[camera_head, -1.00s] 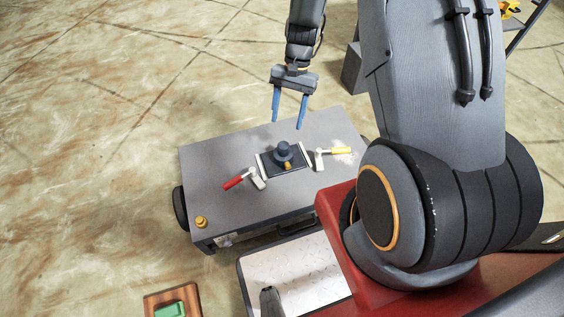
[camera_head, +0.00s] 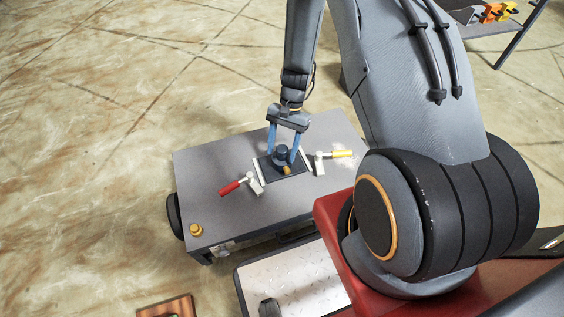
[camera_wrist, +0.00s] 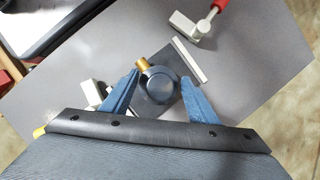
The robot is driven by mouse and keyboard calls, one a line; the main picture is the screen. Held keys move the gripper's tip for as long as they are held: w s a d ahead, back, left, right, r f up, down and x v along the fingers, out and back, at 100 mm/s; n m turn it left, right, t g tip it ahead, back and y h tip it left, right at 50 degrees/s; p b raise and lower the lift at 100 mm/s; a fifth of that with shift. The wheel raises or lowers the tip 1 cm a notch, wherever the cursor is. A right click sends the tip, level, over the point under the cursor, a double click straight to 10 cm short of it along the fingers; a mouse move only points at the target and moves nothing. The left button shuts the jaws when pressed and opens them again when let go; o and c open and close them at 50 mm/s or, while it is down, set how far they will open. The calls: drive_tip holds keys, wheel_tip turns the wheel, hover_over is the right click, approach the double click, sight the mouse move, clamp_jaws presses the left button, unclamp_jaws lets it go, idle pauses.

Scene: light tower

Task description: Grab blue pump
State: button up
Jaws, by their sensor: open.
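The blue pump (camera_head: 282,155) stands on a dark plate (camera_head: 266,167) in the middle of the grey table. It is a dark blue round body with a brass outlet at its front. My gripper (camera_head: 283,150) is open and lowered over it, with one blue finger at each side. In the wrist view the pump (camera_wrist: 158,84) lies between the two fingertips (camera_wrist: 160,82), its brass outlet pointing up and left. Whether the fingers touch the pump I cannot tell.
On the grey table (camera_head: 215,180), a red-handled clamp (camera_head: 240,184) stands left of the plate and a yellow-handled clamp (camera_head: 333,157) right of it. A yellow button (camera_head: 195,230) sits at the near left corner. The table's left part is mostly clear.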

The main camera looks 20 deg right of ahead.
drive_tip(key=shift+f, duration=0.1)
clamp_jaws()
idle(0.5)
